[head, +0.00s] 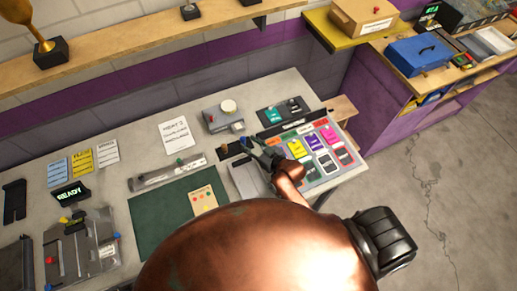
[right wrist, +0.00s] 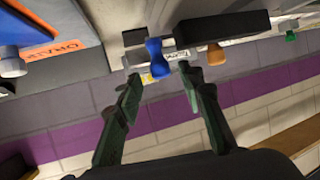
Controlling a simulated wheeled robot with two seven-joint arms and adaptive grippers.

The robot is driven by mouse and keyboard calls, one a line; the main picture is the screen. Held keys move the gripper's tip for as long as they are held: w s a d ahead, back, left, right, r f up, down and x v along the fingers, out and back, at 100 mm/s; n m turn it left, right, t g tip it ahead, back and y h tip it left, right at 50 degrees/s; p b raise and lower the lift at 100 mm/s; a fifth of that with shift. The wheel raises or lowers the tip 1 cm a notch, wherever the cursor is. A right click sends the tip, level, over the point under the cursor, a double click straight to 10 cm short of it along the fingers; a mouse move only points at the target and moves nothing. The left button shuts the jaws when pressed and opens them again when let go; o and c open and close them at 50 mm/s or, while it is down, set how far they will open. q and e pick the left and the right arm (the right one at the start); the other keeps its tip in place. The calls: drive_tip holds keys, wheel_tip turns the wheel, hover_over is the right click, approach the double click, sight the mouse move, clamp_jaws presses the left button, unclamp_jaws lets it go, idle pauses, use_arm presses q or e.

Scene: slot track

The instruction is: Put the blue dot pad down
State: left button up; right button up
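A small blue peg-shaped thing, seemingly the blue dot pad (right wrist: 157,58), shows in the right wrist view beside a black block (right wrist: 222,28). In the head view its blue top (head: 244,140) is at the tip of my right gripper (head: 256,147). In the right wrist view my right gripper (right wrist: 160,73) is open, with one finger on each side of the blue pad and visible gaps between. I cannot tell how deep the pad sits between the fingertips, or what its base rests on. My left gripper is not in view.
An orange-brown knob (right wrist: 215,54) stands close beside the blue pad, and a green knob (right wrist: 290,36) is farther right. A grey device with a white dial (head: 223,115) stands behind the gripper. A board of coloured cards (head: 313,148) lies right. A green mat (head: 160,217) lies left.

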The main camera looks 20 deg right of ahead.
drive_tip(key=v, duration=0.7)
drive_tip(key=shift+s+r, duration=0.1)
